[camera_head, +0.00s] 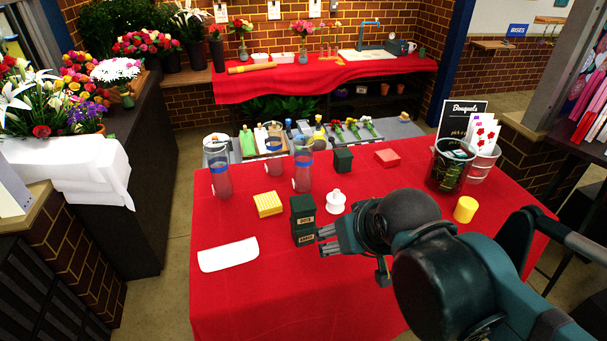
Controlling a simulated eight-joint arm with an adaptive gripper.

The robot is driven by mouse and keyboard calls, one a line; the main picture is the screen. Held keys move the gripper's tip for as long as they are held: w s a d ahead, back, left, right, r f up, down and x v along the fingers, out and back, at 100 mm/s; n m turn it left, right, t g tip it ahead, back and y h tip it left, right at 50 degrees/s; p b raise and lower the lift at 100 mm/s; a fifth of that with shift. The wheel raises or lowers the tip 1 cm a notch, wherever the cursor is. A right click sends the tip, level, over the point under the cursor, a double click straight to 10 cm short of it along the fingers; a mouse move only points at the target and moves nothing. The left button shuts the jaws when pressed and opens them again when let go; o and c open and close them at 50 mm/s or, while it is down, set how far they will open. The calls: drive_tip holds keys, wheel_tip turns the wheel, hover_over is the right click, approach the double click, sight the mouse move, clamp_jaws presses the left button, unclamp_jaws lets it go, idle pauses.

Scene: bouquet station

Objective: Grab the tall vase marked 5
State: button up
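Several tall clear vases with blue bands stand toward the back left of the red table. One is at the left (221,178), one at the right (302,172), and one between and behind them (274,158). Small white tags show low on the left and right vases, but no number is readable, so I cannot tell which is marked 5. My gripper (326,240) is in front and to the right of the vases, apart from them, pointing left. Its fingers look close together; whether they are open or shut is unclear.
Dark green boxes (303,222) stand just left of my gripper. A yellow block (268,204), a white spool-like item (336,201), a white cloth-like piece (228,254) and a yellow cylinder (465,209) are on the red table (270,295). The front of the table is clear.

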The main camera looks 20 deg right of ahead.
drive_tip(key=m+g+h+p, duration=0.2)
drive_tip(key=m+g+p, duration=0.15)
drive_tip(key=p, duration=1.05)
approach(302, 150)
drive_tip(key=w+d+x, duration=0.1)
drive_tip(key=x, duration=0.5)
drive_tip(key=shift+w+a+m+p, duration=0.15)
drive_tip(key=shift+w+m+p, duration=0.2)
drive_tip(key=shift+m, duration=0.1)
drive_tip(key=shift+a+x, duration=0.2)
drive_tip(key=shift+x, duration=1.05)
drive_tip(key=shift+d+f+t, duration=0.1)
drive_tip(key=shift+d+t, duration=0.1)
drive_tip(key=shift+t, duration=0.05)
